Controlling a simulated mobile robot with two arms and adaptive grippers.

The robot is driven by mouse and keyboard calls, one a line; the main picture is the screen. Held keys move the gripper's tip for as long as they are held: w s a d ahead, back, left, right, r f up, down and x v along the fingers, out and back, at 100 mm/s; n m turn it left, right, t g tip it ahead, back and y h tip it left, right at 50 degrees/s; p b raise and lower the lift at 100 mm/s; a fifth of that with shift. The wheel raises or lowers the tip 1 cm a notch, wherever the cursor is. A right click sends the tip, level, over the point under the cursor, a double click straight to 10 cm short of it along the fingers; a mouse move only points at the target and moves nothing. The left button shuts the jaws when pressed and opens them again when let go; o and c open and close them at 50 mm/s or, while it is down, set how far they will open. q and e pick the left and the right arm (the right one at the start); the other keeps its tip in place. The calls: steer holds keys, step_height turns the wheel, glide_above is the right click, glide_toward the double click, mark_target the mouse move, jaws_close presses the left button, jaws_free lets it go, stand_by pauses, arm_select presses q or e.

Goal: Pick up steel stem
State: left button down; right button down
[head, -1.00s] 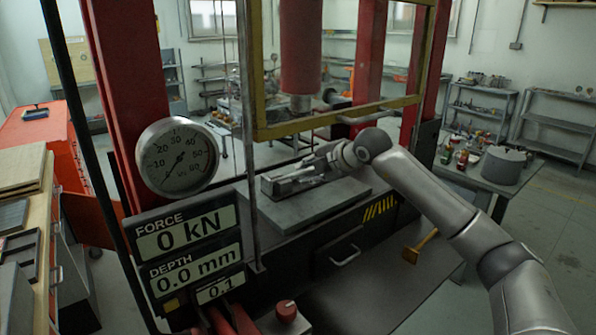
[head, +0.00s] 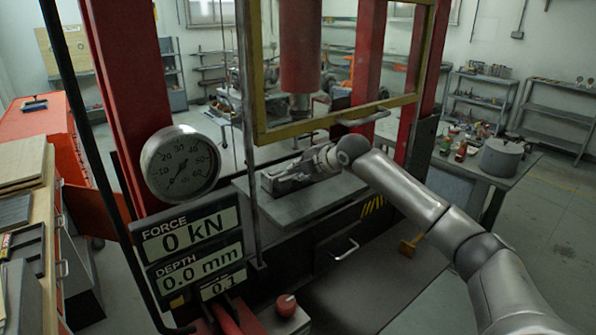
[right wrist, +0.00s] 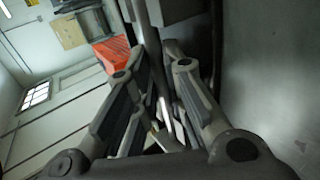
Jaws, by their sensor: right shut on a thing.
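My right gripper (head: 294,173) comes in from the right over the grey fixture block (head: 270,184) on the press bed. In the right wrist view its two fingers (right wrist: 162,118) are closed in on a narrow grey metal piece (right wrist: 166,112), which looks like the steel stem. The fingers hide most of it, so its full length and whether it touches the block cannot be made out. In the head view the stem is too small to tell from the gripper. My left gripper is not in view.
The press bed plate (head: 335,198) lies under the gripper. The red ram (head: 300,50) and yellow-framed guard (head: 262,90) stand above it. A gauge (head: 180,164) and force display (head: 190,240) stand at left. A side table (head: 480,168) holds a grey pot (head: 502,158) at right.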

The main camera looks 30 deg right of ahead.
steer(key=shift+r, duration=0.15)
steer(key=shift+w+r+b, duration=0.15)
steer(key=shift+r+b, duration=0.4)
steer(key=shift+b, duration=0.15)
steer(key=s+b, duration=0.2)
steer(key=s, duration=0.2)
steer(key=s+b, duration=0.2)
steer(key=s, duration=0.2)
steer(key=s+d+b, duration=0.1)
steer(key=s+b, duration=0.2)
steer(key=s, duration=0.1)
steer(key=shift+f, duration=0.25)
steer(key=s+b, duration=0.6)
steer(key=b, duration=0.1)
steer(key=shift+r+b, duration=0.3)
steer(key=shift+b, duration=0.05)
